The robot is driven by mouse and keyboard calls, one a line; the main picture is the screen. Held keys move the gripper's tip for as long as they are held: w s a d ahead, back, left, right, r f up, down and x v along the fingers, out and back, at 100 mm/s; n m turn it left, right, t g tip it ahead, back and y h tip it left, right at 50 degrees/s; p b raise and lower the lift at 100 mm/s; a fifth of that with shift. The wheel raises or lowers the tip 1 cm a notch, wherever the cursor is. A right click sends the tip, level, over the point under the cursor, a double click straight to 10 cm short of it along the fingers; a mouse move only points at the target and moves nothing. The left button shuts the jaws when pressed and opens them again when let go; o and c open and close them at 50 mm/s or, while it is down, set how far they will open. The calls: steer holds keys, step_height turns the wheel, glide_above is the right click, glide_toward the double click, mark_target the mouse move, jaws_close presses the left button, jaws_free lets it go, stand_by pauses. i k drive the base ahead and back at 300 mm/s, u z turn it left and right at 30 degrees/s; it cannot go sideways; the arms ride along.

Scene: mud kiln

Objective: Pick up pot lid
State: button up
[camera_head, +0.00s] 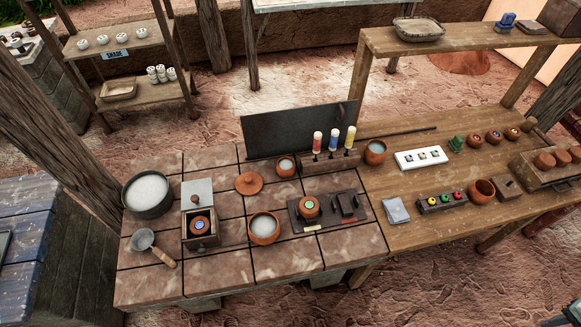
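A round terracotta lid (249,183) with a small knob lies on the tiled counter, near its middle. It looks like the pot lid. A small clay pot (286,166) with pale contents stands just right of it, and a larger clay pot (264,229) with white contents stands in front of it. My gripper cannot be made out; only a dark shape (568,318), possibly part of my arm, shows at the bottom right corner, far from the lid.
Left of the lid stands an open-lidded box (201,242), with a dark pot (148,193) beyond it. A burner block (350,218) is to the right. An upright dark panel (292,132) and a bottle rack (330,160) stand behind. The counter's front edge is clear.

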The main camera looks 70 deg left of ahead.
mark_target(249, 183)
steer(key=i, duration=1.15)
steer(key=u, duration=4.95)
steer(key=i, duration=1.05)
steer(key=z, duration=0.05)
